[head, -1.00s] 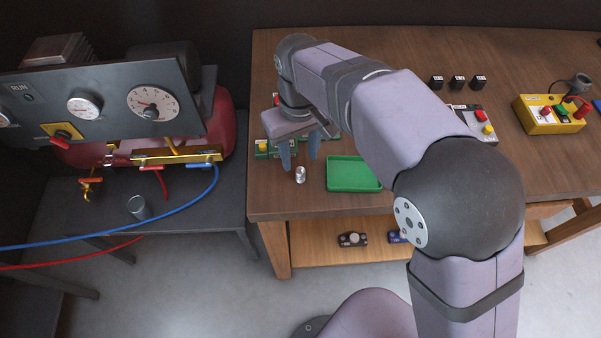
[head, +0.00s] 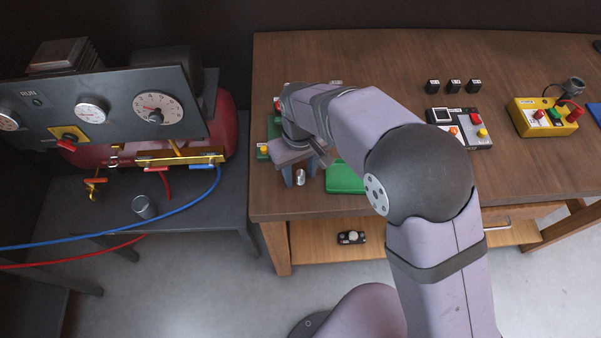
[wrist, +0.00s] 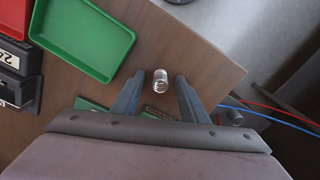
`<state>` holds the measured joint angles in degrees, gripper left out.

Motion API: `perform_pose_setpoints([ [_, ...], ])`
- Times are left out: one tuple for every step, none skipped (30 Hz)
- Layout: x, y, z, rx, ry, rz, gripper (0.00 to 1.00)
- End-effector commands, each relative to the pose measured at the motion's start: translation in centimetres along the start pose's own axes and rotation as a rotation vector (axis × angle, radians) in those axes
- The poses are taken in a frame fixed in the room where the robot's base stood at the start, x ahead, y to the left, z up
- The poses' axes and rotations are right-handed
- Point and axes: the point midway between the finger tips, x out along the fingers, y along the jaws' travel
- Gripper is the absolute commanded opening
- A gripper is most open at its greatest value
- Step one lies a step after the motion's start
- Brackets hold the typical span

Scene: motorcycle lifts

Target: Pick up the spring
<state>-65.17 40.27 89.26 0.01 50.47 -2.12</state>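The spring (head: 300,178) is a small silvery coil on the wooden table near its front left corner. In the wrist view the spring (wrist: 160,80) lies between and just beyond the tips of my two fingers. My gripper (head: 299,174) is open and empty, low over the table close to the spring. In the wrist view my gripper (wrist: 157,84) shows a clear gap between its fingers. I cannot tell from these views exactly how high the fingertips are.
A green tray (head: 345,178) lies right of the spring, partly hidden by my arm; the tray (wrist: 83,32) also shows in the wrist view. A green board (head: 270,140) is behind my gripper. The table's front edge is close. A gauge panel (head: 110,110) stands left.

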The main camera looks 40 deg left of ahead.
Motion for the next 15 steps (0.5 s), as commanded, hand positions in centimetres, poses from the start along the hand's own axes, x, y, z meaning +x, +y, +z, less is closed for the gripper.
perform_pose_setpoints([
  [0.05, 0.0, 0.0, 0.0, 0.0, 0.0, 0.4],
  [0.05, 0.0, -0.01, 0.0, 0.0, 0.0, 0.4],
  [0.05, 0.0, -0.01, 0.0, 0.0, 0.0, 0.4],
  [0.05, 0.0, 0.0, 0.0, 0.0, 0.0, 0.4],
  [0.05, 0.0, 0.0, 0.0, 0.0, 0.0, 0.4],
  [0.04, 0.0, 0.0, 0.0, 0.0, 0.0, 0.33],
  [0.04, 0.0, 0.0, 0.0, 0.0, 0.0, 0.25],
  [0.03, 0.0, 0.0, 0.0, 0.0, 0.0, 0.18],
  [0.03, 0.0, 0.0, 0.0, 0.0, 0.0, 0.09],
  [0.03, 0.0, 0.0, 0.0, 0.0, 0.0, 0.01],
  [0.03, 0.0, 0.0, 0.0, 0.0, 0.0, 0.0],
  [0.02, 0.0, 0.0, 0.0, 0.0, 0.0, 0.0],
  [0.01, 0.0, -0.01, 0.0, 0.0, 0.0, 0.0],
  [0.01, 0.0, -0.01, 0.0, 0.0, 0.0, 0.0],
  [0.01, 0.0, -0.01, 0.0, 0.0, 0.0, 0.0],
])
